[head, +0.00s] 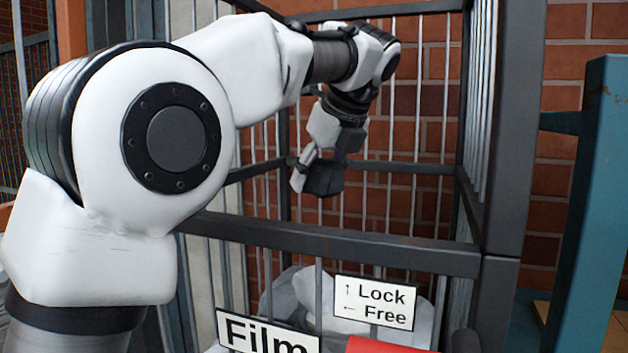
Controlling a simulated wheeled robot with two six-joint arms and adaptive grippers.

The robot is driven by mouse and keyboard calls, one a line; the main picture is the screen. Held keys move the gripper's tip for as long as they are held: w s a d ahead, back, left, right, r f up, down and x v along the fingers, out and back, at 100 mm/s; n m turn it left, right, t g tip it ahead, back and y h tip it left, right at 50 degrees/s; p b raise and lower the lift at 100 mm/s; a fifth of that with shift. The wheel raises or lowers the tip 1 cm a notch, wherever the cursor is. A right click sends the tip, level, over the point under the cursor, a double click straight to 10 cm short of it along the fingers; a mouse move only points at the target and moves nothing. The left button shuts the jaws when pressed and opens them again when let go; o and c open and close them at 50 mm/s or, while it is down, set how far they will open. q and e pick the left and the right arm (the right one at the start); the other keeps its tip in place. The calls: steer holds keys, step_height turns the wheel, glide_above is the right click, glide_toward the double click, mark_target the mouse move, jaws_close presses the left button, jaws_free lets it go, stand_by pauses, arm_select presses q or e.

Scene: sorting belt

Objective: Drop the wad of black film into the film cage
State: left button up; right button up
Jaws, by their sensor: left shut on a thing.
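My left arm reaches in from the left to the film cage (350,246), a tall dark grey frame with thin bars. My left gripper (318,176) points down and is shut on the wad of black film (325,180), a small dark lump at its fingertips. In the head view the wad shows above the cage's front rail, against the bars behind; it appears to be within the cage opening, though the exact depth is hard to tell. Pale crumpled film (300,297) lies low inside the cage. My right gripper is not in view.
A "Film" sign (268,334) and a "Lock / Free" sign (374,304) are on the cage front. A red part (385,346) shows at the bottom edge. A teal post (588,200) stands at the right, and a brick wall (565,60) is behind.

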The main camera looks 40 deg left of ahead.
mark_target(321, 161)
arm_select(q)
steer(key=shift+w+f, duration=0.15)
steer(key=shift+f, duration=0.25)
steer(key=shift+s+r, duration=0.25)
steer(key=shift+s, duration=0.2)
steer(key=shift+s+r, duration=0.2)
steer(key=shift+s, duration=0.25)
steer(key=o, duration=0.6)
steer(key=shift+o, duration=1.2)
steer(key=shift+w+f, duration=0.1)
steer(key=shift+w, duration=0.1)
steer(key=shift+w+f, duration=0.1)
steer(key=shift+w, duration=0.25)
steer(key=shift+s+d+r, duration=0.1)
steer(key=shift+s+r, duration=0.15)
steer(key=shift+r, duration=0.05)
steer(key=v, duration=0.6)
steer(key=shift+w+d+r, duration=0.2)
steer(key=shift+w+d, duration=0.05)
steer(key=shift+d+r, duration=0.1)
steer(key=shift+s, duration=0.15)
